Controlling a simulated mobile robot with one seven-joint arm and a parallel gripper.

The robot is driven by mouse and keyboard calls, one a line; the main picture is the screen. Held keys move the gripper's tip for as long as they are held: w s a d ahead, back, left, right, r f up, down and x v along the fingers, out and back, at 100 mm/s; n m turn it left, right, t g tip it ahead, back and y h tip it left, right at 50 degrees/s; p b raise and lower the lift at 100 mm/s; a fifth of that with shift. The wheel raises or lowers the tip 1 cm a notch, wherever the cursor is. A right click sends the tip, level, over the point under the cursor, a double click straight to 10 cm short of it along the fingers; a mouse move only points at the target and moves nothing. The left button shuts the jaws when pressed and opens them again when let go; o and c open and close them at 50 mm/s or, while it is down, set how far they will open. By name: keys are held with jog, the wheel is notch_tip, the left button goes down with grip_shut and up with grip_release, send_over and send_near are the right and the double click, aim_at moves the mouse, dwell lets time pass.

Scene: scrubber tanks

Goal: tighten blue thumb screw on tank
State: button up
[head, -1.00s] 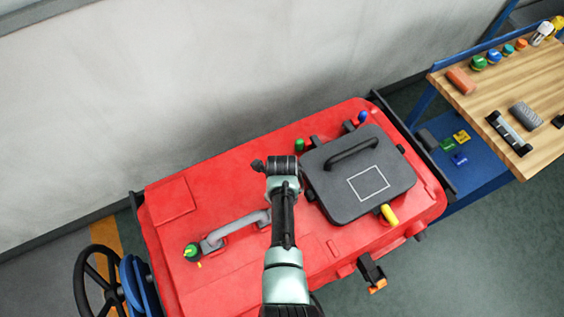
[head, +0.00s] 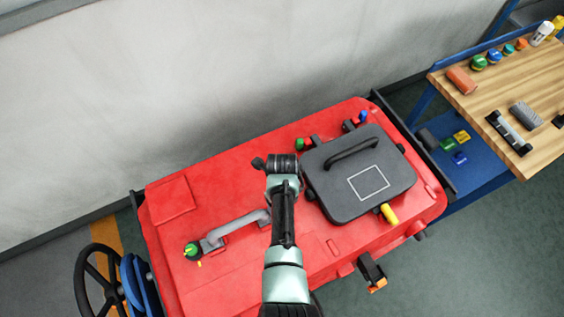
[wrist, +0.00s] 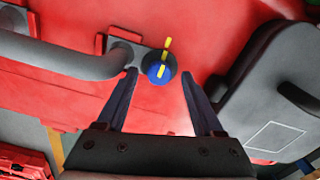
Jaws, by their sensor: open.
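A blue thumb screw (wrist: 157,73) with a yellow stripe and a dark base is on the red tank (wrist: 200,22), beside one end of the grey handle. A yellow mark on the tank is just above it in the wrist view, roughly in line with its stripe. My gripper (wrist: 160,75) is open, with one fingertip on either side of the screw in the picture. No contact shows, and I cannot tell the depth gap. In the head view my gripper (head: 277,163) is over the tank (head: 240,165), left of the black lid, and my arm hides this screw.
The grey handle (head: 232,231) and black lid (head: 335,185) flank my gripper. A green knob (head: 192,250) is at the handle's other end. Another green knob (head: 300,144), a blue one (head: 363,116) and a yellow grip (head: 389,213) surround the lid. A wooden bench (head: 490,90) stands right.

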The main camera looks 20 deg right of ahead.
notch_tip(320, 180, up, 13)
dwell(0.6)
dwell(0.4)
